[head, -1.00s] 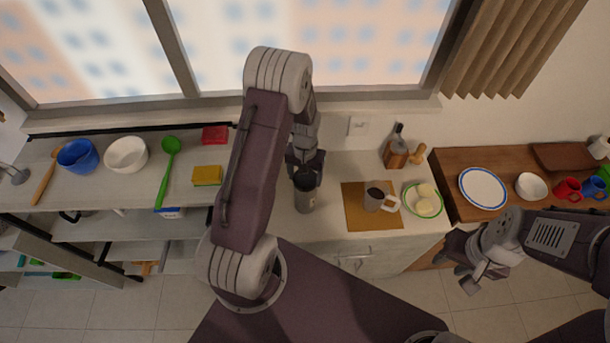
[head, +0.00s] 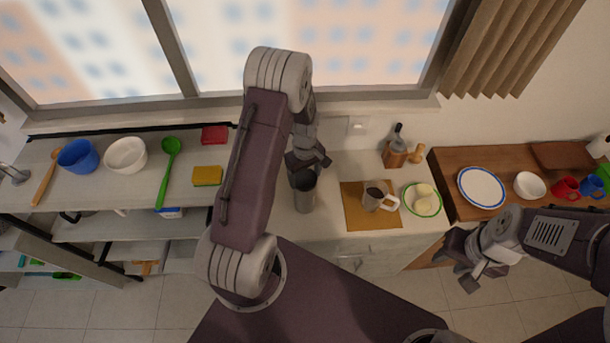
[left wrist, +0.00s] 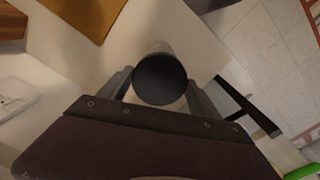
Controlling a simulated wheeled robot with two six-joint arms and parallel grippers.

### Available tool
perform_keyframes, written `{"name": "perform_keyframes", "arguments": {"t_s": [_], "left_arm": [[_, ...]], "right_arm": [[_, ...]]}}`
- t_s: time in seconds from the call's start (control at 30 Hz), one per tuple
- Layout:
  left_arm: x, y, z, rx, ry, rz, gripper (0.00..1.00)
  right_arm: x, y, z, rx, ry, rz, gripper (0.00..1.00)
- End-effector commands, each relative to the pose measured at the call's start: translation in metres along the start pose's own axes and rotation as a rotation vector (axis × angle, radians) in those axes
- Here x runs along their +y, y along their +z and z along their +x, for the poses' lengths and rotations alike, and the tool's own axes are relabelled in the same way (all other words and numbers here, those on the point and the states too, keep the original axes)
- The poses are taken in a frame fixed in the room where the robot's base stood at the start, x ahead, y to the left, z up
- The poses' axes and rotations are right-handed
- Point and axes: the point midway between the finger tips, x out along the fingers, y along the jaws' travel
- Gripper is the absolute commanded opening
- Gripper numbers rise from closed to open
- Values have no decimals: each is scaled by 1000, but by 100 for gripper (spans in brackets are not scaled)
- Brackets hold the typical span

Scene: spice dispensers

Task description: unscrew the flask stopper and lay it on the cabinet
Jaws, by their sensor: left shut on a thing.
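The flask (head: 304,201) is a grey upright cylinder with a pale label on the counter, left of the brown mat. Its dark round stopper (left wrist: 160,79) shows between the fingers in the left wrist view, with a little of the grey flask body behind it. My left gripper (head: 306,168) is above the flask, shut on the stopper. Whether the stopper is still seated in the neck cannot be told. My right gripper (head: 462,264) hangs at the right, in front of the counter, away from the flask; its finger gap is unclear.
A mug (head: 376,197) stands on the brown mat (head: 358,218), with a green-rimmed plate (head: 423,211) to its right. Bowls, a sponge (head: 207,176) and a green spoon lie on the left shelf. Some counter around the flask is bare.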

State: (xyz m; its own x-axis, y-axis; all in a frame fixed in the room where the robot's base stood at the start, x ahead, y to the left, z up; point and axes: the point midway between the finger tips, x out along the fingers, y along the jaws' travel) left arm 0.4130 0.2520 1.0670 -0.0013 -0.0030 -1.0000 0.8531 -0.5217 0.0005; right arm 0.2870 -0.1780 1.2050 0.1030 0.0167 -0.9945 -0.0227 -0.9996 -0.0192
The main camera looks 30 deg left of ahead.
Motion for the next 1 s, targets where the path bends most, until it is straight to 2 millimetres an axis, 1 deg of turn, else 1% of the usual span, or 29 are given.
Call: {"name": "perform_keyframes", "arguments": {"t_s": [0.07,0.2,0.3,0.33,0.43,0.63,0.67,0.7,1.0], "left_arm": [[1,0,-2,1,1,-113,31],[1,-1,-2,1,1,-442,31],[2,-1,-2,1,2,-642,31],[2,-1,-2,1,2,-685,31],[2,-1,-2,1,2,-767,31],[2,-1,-2,1,2,-776,31],[2,-1,-2,1,2,-776,78],[2,-1,-2,1,2,-776,87],[2,-1,-1,1,2,-762,87]], "right_arm": [[0,0,-2,0,0,0,36],[0,0,-5,0,0,0,36],[0,-1,-6,0,0,0,36],[0,-1,-6,0,0,0,36],[0,-1,-6,0,0,0,36],[0,-1,-6,0,0,0,36],[0,-1,-6,0,0,0,36],[0,-1,-6,0,0,0,36],[0,-1,-6,0,0,0,36]]}}
